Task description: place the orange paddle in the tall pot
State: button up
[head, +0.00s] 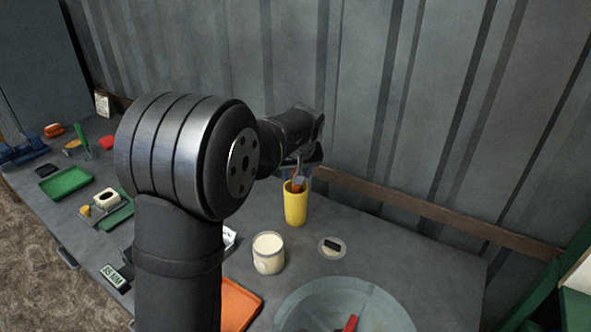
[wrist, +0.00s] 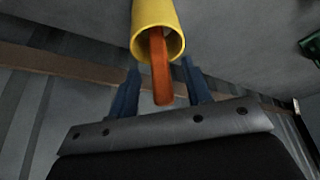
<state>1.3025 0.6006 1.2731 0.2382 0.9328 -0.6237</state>
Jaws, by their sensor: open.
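The tall yellow pot (head: 295,207) stands on the grey bench near the back wall in the head view; it also shows in the wrist view (wrist: 155,14). The orange paddle (head: 297,186) is in the pot, with its orange end sticking out of the mouth. In the wrist view the paddle (wrist: 161,78) projects from the pot's mouth toward my gripper (wrist: 158,85). My gripper is open, its two blue fingers apart on either side of the paddle's projecting end. The paddle's lower part is hidden inside the pot.
A cream jar (head: 268,255) stands in front of the pot. A small round dish (head: 332,248) lies to its right, and a large glass bowl (head: 310,300) is at the front. A green tray (head: 65,183) is at the left. The corrugated wall is close behind the pot.

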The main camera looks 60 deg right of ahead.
jog(key=shift+s+a, duration=0.8)
jog(key=shift+a, duration=0.05)
jog(key=shift+w+d, duration=0.1)
jog(key=shift+w+d, duration=1.25)
notch_tip(320, 180, up, 6)
jog(key=a, duration=0.1)
jog(key=shift+a+h, duration=0.3)
jog(key=shift+h, duration=0.1)
